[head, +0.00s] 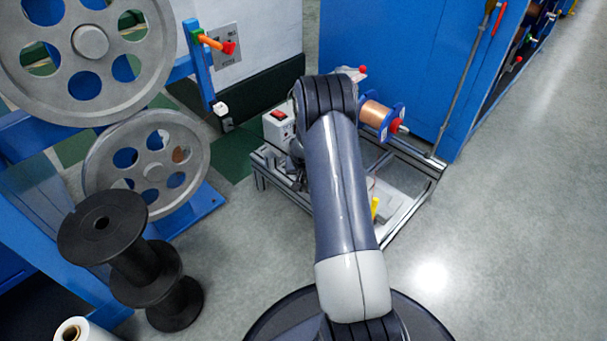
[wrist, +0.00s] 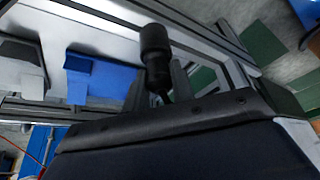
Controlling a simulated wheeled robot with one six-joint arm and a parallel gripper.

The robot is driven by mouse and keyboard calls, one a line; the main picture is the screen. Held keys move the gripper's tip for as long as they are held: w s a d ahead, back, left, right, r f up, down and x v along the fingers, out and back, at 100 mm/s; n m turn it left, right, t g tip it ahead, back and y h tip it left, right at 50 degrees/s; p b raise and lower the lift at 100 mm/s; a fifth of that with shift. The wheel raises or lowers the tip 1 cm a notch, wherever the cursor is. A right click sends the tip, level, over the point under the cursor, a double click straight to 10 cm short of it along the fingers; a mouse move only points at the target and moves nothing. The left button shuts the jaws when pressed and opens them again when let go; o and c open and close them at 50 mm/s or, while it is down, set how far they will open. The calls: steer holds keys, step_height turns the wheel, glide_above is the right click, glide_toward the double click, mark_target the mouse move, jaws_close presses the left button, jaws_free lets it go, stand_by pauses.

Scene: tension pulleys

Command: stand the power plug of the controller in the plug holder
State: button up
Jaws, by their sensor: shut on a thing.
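In the wrist view a black, rounded plug (wrist: 156,48) stands out from between the dark fingers of my gripper (wrist: 157,88). The gripper is shut on it. A blue block (wrist: 92,78) lies to the left of the plug, apart from it in the picture; I cannot tell for sure whether it is the plug holder. In the head view the controller (head: 278,125), a pale box with a red switch, sits at the left of a metal frame. My arm hides the gripper and the plug there.
The aluminium frame (head: 420,187) carries a copper wire spool (head: 376,113) and a yellow part (head: 375,207). Large grey pulleys (head: 150,165) and black spools (head: 105,225) stand at the left. A blue cabinet (head: 400,60) stands behind. The floor at the right is clear.

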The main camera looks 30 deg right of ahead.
steer(key=o, duration=1)
steer(key=shift+o, duration=0.2)
steer(key=p+v, duration=0.4)
steer(key=v, duration=0.6)
steer(key=shift+r+p, duration=0.3)
steer(key=shift+r, duration=0.05)
steer(key=b+x, duration=0.4)
steer(key=x, duration=0.7)
steer(key=shift+s+a+b, duration=0.1)
steer(key=shift+s+b, duration=0.05)
steer(key=shift+b, duration=0.2)
steer(key=shift+r, duration=0.15)
